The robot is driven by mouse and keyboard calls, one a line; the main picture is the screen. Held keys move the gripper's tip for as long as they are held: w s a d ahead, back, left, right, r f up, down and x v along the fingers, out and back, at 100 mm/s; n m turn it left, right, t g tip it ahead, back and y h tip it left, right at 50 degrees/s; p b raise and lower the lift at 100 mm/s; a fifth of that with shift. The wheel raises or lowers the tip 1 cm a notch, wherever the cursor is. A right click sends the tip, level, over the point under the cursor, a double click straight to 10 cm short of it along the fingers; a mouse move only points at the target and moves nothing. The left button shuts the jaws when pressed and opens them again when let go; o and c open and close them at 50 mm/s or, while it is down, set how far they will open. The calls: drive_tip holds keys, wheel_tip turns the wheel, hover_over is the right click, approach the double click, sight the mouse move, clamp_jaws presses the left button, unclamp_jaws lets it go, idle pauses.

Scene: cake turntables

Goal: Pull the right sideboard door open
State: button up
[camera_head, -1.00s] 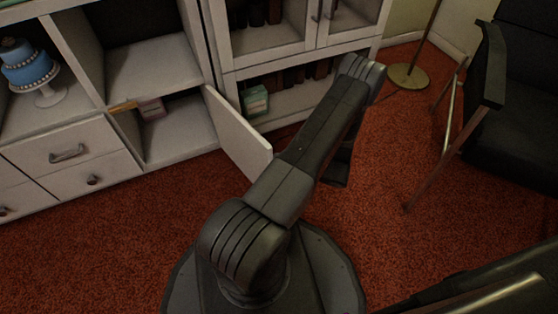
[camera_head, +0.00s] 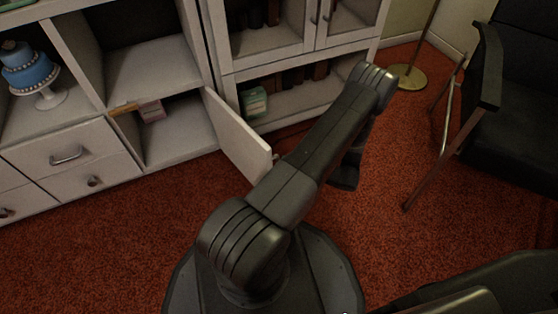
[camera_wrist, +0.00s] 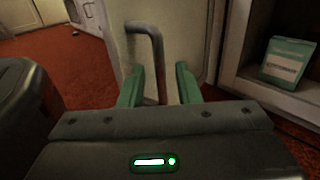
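The right sideboard door (camera_head: 236,135) is a pale panel standing swung out from its compartment in the head view. In the wrist view the door's face (camera_wrist: 186,45) fills the middle, with a dark bar handle (camera_wrist: 157,50) on it. My gripper (camera_wrist: 160,80) has its two green fingers apart, one on each side of the handle's lower part. A gap shows between the handle and the right finger; I cannot tell whether the left finger touches it.
The sideboard (camera_head: 100,175) holds a blue cake on a white stand (camera_head: 45,95) at left. A glass-door cabinet (camera_head: 265,55) with a green box (camera_head: 254,101) stands behind the door. A black chair (camera_head: 510,130) and a lamp base (camera_head: 408,77) are at right. Red carpet is clear in front.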

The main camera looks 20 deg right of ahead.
sight(277, 162)
drive_tip(key=p+v, duration=0.1)
drive_tip(key=v, duration=0.9)
drive_tip(key=shift+p, duration=0.35)
drive_tip(key=b+x, duration=0.3)
drive_tip(key=x, duration=1.1)
drive_tip(key=shift+s+a, duration=0.1)
drive_tip(key=shift+s, duration=0.05)
